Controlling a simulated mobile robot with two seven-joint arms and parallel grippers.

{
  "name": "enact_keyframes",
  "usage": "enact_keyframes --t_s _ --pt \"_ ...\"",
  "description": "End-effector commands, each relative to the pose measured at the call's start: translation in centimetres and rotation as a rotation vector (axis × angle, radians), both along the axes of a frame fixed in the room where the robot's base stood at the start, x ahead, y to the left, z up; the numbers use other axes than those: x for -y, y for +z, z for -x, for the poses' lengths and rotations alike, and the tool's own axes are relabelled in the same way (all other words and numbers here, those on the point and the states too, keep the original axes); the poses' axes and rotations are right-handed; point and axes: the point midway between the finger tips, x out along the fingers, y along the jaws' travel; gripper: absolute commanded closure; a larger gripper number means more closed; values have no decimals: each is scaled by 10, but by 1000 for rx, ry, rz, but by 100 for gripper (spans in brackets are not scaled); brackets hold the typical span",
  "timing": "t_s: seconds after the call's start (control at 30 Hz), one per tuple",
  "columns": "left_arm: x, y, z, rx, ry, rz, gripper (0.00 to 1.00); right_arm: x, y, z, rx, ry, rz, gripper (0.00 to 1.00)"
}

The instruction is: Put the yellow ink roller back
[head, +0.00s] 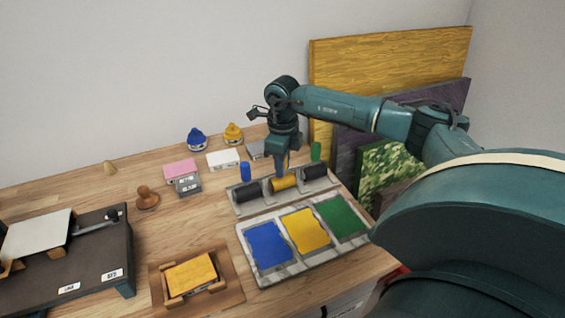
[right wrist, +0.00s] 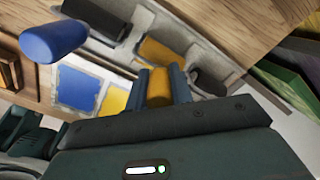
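The yellow ink roller (head: 283,184) is at the middle place of the grey roller rack (head: 241,211), between two dark rollers. I cannot tell whether it rests fully in the rack or hangs just above it. My right gripper (head: 281,168) points down over it. In the right wrist view the two fingers (right wrist: 161,88) touch both sides of the roller's upright yellow handle (right wrist: 159,86), and the yellow roller's drum (right wrist: 162,54) shows beyond. The gripper hides most of the handle in the head view. My left gripper is not in view.
The blue handle (head: 245,171) and green handle (head: 316,151) stand close on either side. In front lies an ink tray (head: 262,279) with blue, yellow and green pads. Large boards (head: 392,62) lean at the back right. A press (head: 95,255) stands at left.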

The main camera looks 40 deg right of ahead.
Motion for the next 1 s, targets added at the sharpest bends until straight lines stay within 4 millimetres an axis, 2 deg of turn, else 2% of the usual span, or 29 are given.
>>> enact_keyframes --t_s 0.03,0.27,0.57,0.63,0.77,1.0 --pt "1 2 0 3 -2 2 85 0 0 0 0 0 0 74" --pt "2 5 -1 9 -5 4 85 0 0 0 -1 0 0 56" --pt "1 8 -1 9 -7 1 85 0 6 0 0 0 0 56" --pt "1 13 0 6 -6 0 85 0 15 0 1 0 0 56" --pt "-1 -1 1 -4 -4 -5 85 0 35 -1 5 0 1 56" --pt "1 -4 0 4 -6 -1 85 0 89 -1 5 1 1 56"
